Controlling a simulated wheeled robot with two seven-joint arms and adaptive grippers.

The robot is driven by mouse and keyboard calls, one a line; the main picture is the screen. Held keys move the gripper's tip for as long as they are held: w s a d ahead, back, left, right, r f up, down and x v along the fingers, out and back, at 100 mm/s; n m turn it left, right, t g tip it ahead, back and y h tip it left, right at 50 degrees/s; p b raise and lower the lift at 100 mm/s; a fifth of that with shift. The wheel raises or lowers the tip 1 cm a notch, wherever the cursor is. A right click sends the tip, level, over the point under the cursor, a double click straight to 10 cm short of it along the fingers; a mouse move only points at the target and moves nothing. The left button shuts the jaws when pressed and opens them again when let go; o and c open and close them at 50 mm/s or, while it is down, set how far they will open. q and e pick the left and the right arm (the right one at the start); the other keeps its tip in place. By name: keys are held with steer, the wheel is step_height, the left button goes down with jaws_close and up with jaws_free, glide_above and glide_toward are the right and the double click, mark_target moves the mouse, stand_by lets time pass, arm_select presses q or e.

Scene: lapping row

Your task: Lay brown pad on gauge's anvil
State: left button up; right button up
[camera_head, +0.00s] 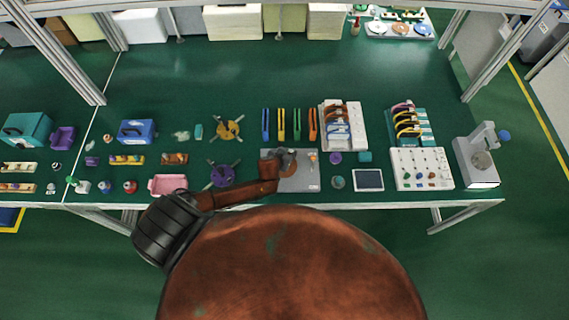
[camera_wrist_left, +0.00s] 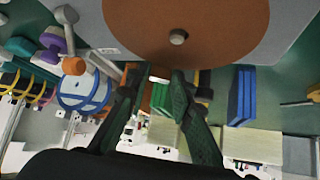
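A brown disc with a grey knob (camera_wrist_left: 177,37) lies on a grey plate (camera_wrist_left: 290,18) in the left wrist view. In the head view that plate (camera_head: 302,184) is at the bench's middle front, mostly under my left gripper (camera_head: 288,160). The gripper's dark fingers (camera_wrist_left: 159,74) are apart with nothing held between them, close to the disc. Another brown disc (camera_head: 399,28) sits in a rack at the back right; which one is the pad I cannot tell. A light grey stand, seemingly the gauge (camera_head: 477,174), is at the bench's right end; its round anvil (camera_head: 481,160) looks bare. My right gripper is not seen.
Right of the plate are a purple round piece (camera_head: 335,158), a dark-screened tablet (camera_head: 368,180) and a white board with small knobs (camera_head: 421,168). Coloured upright strips (camera_head: 281,123) and cable racks (camera_head: 342,124) stand behind.

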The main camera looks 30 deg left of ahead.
arm_select(q)
steer(key=shift+f, duration=0.1)
steer(key=c, duration=0.3)
steer(key=shift+s, duration=0.1)
jaws_close()
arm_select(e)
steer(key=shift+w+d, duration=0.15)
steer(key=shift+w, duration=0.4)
